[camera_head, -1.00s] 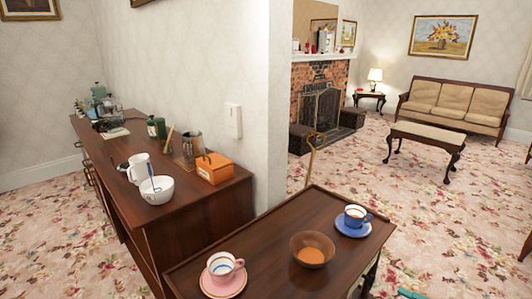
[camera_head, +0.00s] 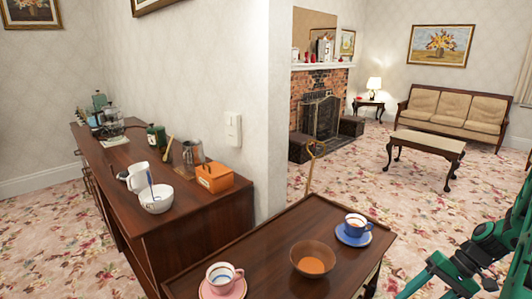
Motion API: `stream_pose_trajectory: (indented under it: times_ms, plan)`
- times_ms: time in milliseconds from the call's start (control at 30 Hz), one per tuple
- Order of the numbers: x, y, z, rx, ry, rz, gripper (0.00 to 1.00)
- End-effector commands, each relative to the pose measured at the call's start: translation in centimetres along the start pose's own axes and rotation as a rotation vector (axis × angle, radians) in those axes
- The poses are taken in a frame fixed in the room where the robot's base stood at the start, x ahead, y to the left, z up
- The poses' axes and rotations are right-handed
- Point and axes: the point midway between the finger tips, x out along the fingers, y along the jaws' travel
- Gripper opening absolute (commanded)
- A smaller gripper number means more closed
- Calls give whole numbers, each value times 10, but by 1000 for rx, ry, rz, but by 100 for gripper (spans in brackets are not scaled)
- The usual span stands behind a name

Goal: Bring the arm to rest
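Parts of my green and black arm (camera_head: 478,256) show at the lower right of the head view, to the right of the wooden trolley table (camera_head: 262,240). The arm is bent, and parts of it run out of the picture at the right and bottom edges. I cannot make out my gripper's fingers in the head view. The visible arm parts appear apart from the table and the cups on it.
A sideboard (camera_head: 190,217) with kitchenware stands left. A footstool (camera_head: 428,143) and sofa (camera_head: 452,112) stand farther back, with open carpet between.

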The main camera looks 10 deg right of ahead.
Motion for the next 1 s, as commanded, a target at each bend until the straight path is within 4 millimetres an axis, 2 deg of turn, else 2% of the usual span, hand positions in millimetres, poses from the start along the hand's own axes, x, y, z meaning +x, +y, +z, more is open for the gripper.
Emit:
stream_pose_trajectory:
  times_ms: [367,600,1000]
  plan:
    - [-58,-43,51,14,24,292,59]
    - [-89,-66,91,40,83,424,59]
    - [-124,-87,165,94,216,538,59]
